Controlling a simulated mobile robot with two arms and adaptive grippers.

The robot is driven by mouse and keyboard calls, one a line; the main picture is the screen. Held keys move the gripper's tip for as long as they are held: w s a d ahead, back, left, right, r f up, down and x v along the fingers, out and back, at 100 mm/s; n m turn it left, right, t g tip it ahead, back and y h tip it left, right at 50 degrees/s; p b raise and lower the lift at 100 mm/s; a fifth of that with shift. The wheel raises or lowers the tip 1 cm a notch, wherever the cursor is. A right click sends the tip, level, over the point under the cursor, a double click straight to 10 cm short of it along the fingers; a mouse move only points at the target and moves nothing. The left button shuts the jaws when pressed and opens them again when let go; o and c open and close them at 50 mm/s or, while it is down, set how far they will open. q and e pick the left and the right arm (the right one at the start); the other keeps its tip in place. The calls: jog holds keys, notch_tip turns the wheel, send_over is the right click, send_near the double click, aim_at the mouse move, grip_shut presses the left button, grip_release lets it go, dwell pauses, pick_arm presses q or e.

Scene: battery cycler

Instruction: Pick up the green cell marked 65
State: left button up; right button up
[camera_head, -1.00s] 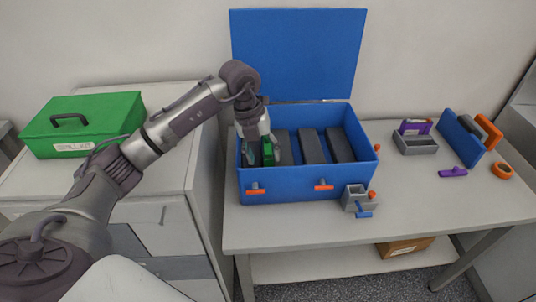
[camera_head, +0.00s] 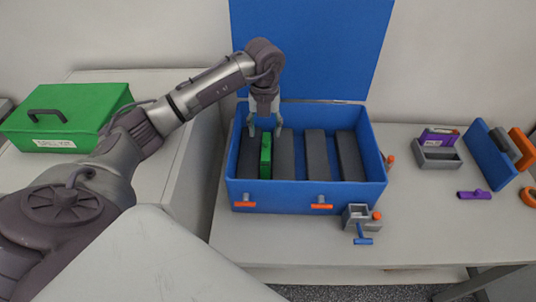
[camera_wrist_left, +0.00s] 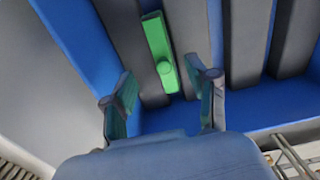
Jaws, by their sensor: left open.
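A green cell (camera_head: 266,160) stands in the open blue box (camera_head: 300,194), between dark grey slabs near the box's left end. It also shows in the left wrist view (camera_wrist_left: 157,40), with a round green knob on it. No number is readable on it. My left gripper (camera_head: 265,130) is open and empty, its fingers pointing down over the far end of the cell. In the left wrist view the fingers (camera_wrist_left: 162,97) are spread wide and apart from the cell. My right gripper is not in view.
The box's blue lid (camera_head: 312,50) stands open at the back. Several dark grey slabs (camera_head: 318,155) fill the box. A small grey holder (camera_head: 357,218) is at its front right corner. A green case (camera_head: 66,118) lies on the left cabinet. The table's front is mostly clear.

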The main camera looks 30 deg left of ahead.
aim_at(266, 146)
pick_arm(q)
notch_tip(266, 146, down, 4)
jog(key=shift+r, duration=0.15)
jog(key=shift+f+p, duration=0.25)
jog(key=shift+p, duration=0.05)
jog(key=f, duration=0.1)
jog(key=f+p, duration=0.2)
jog(key=f, duration=0.1)
jog(key=shift+s+d, duration=0.2)
jog(key=shift+d, duration=0.1)
jog(key=shift+f, duration=0.55)
jog(key=c, duration=1.1)
grip_shut()
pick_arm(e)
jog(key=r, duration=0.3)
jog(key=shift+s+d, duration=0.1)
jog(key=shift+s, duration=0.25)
pick_arm(q)
jog(key=shift+w, duration=0.1)
